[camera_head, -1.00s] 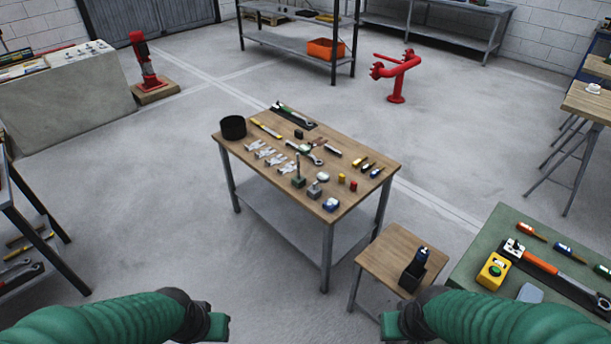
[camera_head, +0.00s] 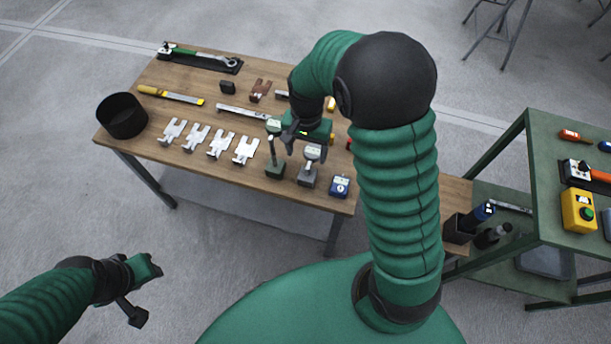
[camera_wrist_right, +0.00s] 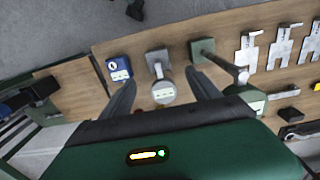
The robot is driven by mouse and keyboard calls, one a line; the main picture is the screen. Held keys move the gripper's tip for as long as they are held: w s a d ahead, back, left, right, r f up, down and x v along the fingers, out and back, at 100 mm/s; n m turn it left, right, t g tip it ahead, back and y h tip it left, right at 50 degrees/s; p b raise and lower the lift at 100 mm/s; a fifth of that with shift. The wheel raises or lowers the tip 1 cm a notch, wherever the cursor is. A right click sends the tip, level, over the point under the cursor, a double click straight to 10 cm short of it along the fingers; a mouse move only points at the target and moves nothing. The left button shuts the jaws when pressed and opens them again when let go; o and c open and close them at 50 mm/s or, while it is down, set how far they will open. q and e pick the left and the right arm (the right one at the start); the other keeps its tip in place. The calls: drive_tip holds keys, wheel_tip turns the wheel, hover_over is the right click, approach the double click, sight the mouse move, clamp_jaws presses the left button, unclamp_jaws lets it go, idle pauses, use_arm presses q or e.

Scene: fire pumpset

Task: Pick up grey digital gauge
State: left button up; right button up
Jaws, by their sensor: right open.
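The grey digital gauge (camera_head: 308,172) stands upright near the front edge of the wooden table (camera_head: 225,181), between a green gauge (camera_head: 274,168) and a blue gauge (camera_head: 339,187). In the right wrist view, the grey gauge (camera_wrist_right: 162,90) shows its round head and square base between the two fingers. My right gripper (camera_head: 304,146) is open above it, pointing down, with fingers apart on either side; I cannot tell whether they touch it. My left gripper (camera_head: 140,290) is off the table at lower left; its jaw state is unclear.
Several silver brackets (camera_head: 208,143) lie left of the gauges. A black cup (camera_head: 122,116) stands at the table's left corner. A green bench (camera_head: 560,222) with a yellow box (camera_head: 578,211) is at the right, beside a small stand with dark bottles.

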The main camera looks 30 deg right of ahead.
sight(308, 172)
drive_tip(key=f, duration=0.3)
drive_tip(key=f+b, duration=0.1)
drive_tip(key=f, duration=0.1)
drive_tip(key=shift+a+f, duration=0.25)
drive_tip(key=shift+f, duration=0.05)
drive_tip(key=shift+s+d+f, duration=0.1)
drive_tip(key=shift+d+f, duration=0.05)
drive_tip(key=shift+f, duration=0.15)
drive_tip(key=f, duration=0.1)
drive_tip(key=f+b, duration=0.1)
drive_tip(key=f, duration=0.3)
drive_tip(key=shift+d+f, duration=0.1)
drive_tip(key=shift+d, duration=0.3)
drive_tip(key=shift+a+f, duration=0.1)
drive_tip(key=shift+c, duration=0.4)
clamp_jaws()
